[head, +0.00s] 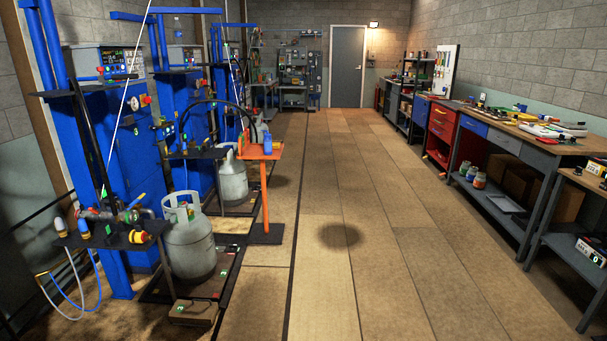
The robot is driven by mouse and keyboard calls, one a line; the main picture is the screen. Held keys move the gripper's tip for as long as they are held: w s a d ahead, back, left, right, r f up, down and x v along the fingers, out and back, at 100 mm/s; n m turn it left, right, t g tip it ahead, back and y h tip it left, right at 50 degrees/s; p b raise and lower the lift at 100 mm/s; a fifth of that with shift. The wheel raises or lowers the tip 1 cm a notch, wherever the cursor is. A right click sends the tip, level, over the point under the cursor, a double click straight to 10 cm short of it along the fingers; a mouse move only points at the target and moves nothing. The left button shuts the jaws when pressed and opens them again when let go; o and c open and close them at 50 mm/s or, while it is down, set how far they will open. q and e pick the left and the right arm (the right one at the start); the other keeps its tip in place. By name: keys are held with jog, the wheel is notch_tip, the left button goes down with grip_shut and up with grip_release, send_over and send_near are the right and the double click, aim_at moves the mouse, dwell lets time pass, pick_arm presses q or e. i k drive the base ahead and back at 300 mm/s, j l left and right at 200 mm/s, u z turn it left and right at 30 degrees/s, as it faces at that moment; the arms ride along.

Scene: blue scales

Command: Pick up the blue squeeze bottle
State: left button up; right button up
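A small blue object (267,143), which looks like the blue squeeze bottle, stands upright on the orange stand (251,154) left of the middle. It is far off and small, so its details are unclear. Neither of my grippers shows in the head view.
Blue scale machines (129,150) line the left side. Grey gas cylinders (189,244) stand on low platforms beside them. A workbench (548,152) with tools and a red cabinet (441,122) run along the right. The wooden floor (350,200) between is clear up to the grey door (347,67).

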aim_at(267, 142)
jog(key=i, duration=2.8)
